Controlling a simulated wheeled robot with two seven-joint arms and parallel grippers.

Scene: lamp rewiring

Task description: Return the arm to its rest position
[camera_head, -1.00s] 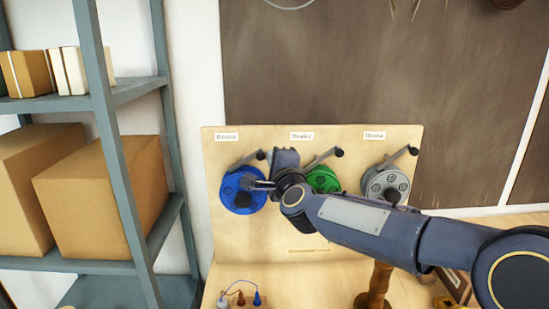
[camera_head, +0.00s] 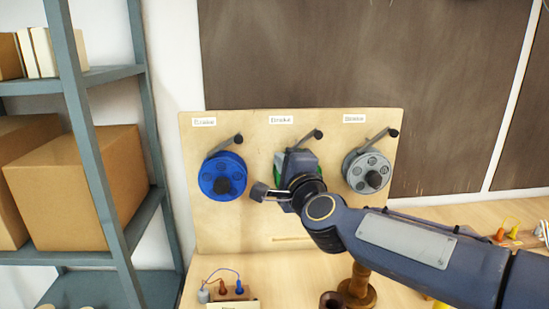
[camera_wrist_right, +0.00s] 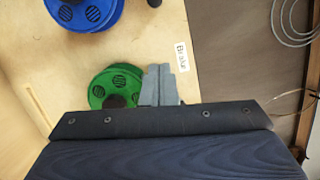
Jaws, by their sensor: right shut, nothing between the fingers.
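My right arm comes in from the right in the head view. Its gripper (camera_head: 262,192) is in front of the wooden panel, between the blue reel (camera_head: 222,176) and the mostly hidden green reel (camera_head: 281,180). In the right wrist view the gripper's fingers (camera_wrist_right: 158,84) are together with nothing between them. The green reel (camera_wrist_right: 113,88) lies just left of them there, and the blue reel (camera_wrist_right: 85,12) shows at the top left. My left gripper is in neither view.
The wooden panel (camera_head: 240,228) also bears a grey reel (camera_head: 367,172) with a brake lever (camera_head: 382,141). A shelf (camera_head: 95,160) with boxes stands at left. A small terminal block with wires (camera_head: 232,292) and a wooden lamp base (camera_head: 357,291) are on the table below.

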